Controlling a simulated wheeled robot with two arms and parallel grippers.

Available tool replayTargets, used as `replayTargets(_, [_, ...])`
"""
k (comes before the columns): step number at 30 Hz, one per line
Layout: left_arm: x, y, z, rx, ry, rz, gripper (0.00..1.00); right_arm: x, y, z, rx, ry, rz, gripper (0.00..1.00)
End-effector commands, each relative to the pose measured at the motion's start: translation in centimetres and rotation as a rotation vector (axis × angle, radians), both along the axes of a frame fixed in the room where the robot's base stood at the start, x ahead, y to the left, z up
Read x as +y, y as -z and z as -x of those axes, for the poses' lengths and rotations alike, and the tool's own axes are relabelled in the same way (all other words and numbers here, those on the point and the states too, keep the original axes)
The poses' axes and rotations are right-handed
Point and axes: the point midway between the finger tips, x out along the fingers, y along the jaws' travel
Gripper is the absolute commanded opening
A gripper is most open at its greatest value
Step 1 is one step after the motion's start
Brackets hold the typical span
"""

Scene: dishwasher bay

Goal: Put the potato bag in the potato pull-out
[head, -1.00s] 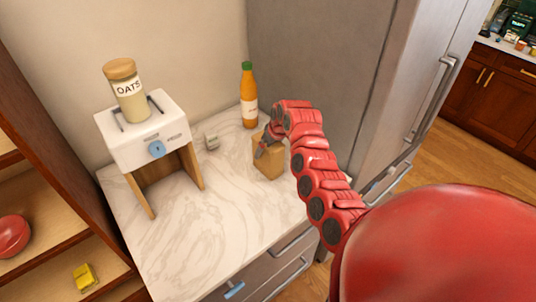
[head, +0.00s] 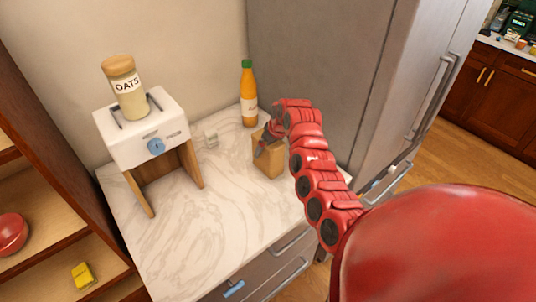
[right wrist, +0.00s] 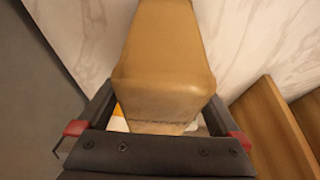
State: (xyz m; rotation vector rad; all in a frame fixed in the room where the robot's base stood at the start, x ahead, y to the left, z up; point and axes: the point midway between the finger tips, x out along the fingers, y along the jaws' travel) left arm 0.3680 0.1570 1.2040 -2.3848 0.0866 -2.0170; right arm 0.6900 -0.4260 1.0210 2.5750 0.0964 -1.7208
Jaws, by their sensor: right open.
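A brown paper bag (head: 269,164), which looks like the potato bag, stands upright on the marble counter beside the fridge. My right gripper (head: 264,143) is at the top of the bag in the head view, its jaws open. In the right wrist view the bag (right wrist: 164,62) lies between the two spread fingers of the gripper (right wrist: 160,112); I cannot tell whether they touch it. Grey drawer fronts (head: 262,270) with bar handles are below the counter and look closed. No label shows which is the potato pull-out. My left gripper is out of view.
An orange bottle (head: 248,98) stands behind the bag. A white toaster (head: 143,130) with an oats jar (head: 125,88) on top sits on a wooden stand at left. The counter's front is clear. The fridge (head: 315,70) is close on the right.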

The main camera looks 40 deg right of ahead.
Motion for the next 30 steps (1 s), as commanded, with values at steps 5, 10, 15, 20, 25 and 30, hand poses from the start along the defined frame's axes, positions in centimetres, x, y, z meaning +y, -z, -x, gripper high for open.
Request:
replayTargets(5, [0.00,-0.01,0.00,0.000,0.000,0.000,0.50,0.01,0.00,0.01,0.000,0.000,0.000,0.84])
replayTargets(10, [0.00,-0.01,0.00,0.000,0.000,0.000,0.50,0.00,0.01,0.02,0.001,0.000,0.000,0.53])
replayTargets(15, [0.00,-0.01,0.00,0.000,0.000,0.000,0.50,0.00,0.01,0.03,0.001,0.000,0.000,0.23])
replayTargets(20, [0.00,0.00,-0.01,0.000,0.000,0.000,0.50,0.00,0.02,0.02,0.001,0.000,0.000,0.00])
replayTargets(25, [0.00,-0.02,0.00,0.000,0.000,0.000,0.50,0.01,-0.03,0.01,0.000,0.000,0.000,0.00])
replayTargets(30, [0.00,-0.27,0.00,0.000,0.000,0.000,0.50,-0.02,-0.22,0.02,0.001,0.000,0.000,0.00])
